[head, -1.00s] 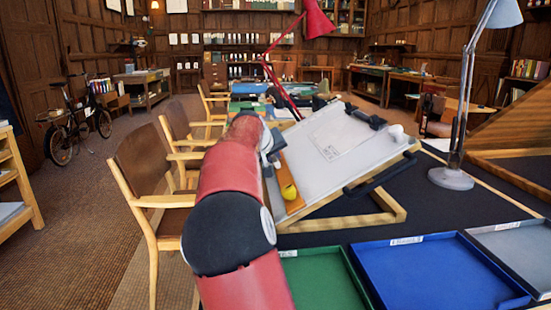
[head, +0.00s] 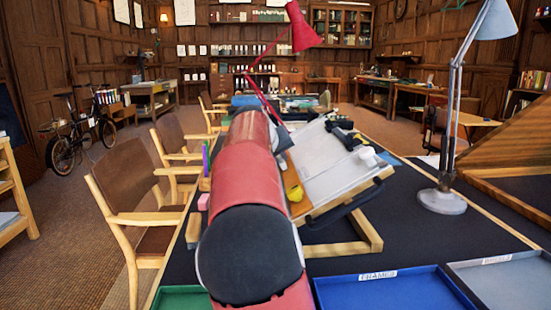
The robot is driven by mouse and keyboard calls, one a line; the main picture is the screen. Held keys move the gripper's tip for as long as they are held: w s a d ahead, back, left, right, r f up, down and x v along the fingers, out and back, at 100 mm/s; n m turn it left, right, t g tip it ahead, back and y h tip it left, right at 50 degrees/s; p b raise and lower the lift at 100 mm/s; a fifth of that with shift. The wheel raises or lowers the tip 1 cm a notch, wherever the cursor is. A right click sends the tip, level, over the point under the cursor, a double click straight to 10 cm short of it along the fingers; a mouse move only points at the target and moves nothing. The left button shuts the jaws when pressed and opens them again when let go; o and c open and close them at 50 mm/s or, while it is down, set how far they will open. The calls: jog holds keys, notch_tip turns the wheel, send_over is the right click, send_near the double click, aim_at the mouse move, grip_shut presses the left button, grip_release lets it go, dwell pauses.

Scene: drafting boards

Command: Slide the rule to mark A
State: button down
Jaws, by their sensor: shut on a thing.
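The tilted white drafting board (head: 345,178) stands right of my red arm. An orange-brown strip that looks like the rule (head: 291,178) lies along its left edge, with a yellow knob (head: 297,193) near its lower end. My gripper (head: 284,140) is at the far end of my arm, by the strip's upper end. It is shut, seemingly on the rule; its fingertips and the grip itself are mostly hidden behind my arm. Mark A cannot be made out. A black fitting (head: 342,137) and a white knob (head: 367,156) sit at the board's upper right.
A red lamp (head: 304,36) rises just behind my gripper. A grey lamp (head: 442,201) stands right of the board. Blue (head: 335,298) and grey (head: 470,268) trays lie in front, with a green tray (head: 183,299) at left. Wooden chairs (head: 130,170) line the left side.

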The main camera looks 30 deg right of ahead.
jog(key=c, duration=1.4)
grip_release()
jog(key=shift+a, duration=0.1)
jog(key=b+v, duration=0.1)
jog(key=v, duration=0.6)
jog(key=shift+s+a+r, duration=0.15)
jog(key=shift+s+r, duration=0.05)
